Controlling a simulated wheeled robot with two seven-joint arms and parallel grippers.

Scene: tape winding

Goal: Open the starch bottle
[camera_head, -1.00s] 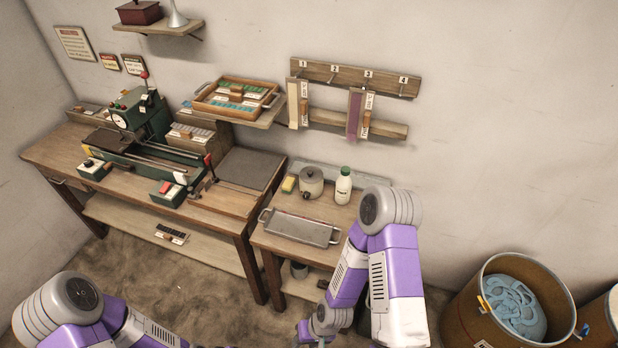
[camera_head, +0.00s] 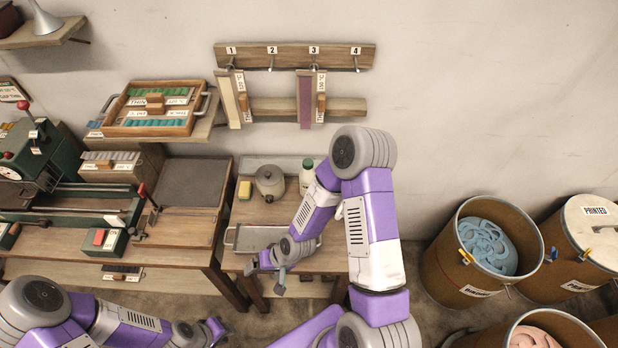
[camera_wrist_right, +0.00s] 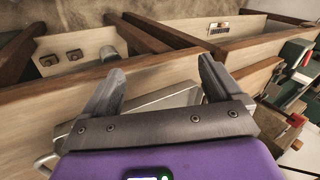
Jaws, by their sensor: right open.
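The starch bottle (camera_head: 306,181) is white with a green cap. It stands upright at the back right of the small side table (camera_head: 262,212), partly hidden by my right arm. The cap appears to be on it. My right gripper (camera_head: 279,279) is open and empty in front of the table's front edge, well short of the bottle. In the right wrist view my right gripper (camera_wrist_right: 160,85) shows its two fingers spread, with no bottle in sight. My left gripper (camera_head: 217,328) is low in front of the workbench, apart from the bottle; its jaws are too small to read.
A grey pot (camera_head: 270,183) and a yellow sponge (camera_head: 245,190) stand left of the bottle. A metal tray (camera_head: 250,238) lies at the table's front; it also shows in the wrist view (camera_wrist_right: 152,108). Barrels (camera_head: 440,274) stand at the right.

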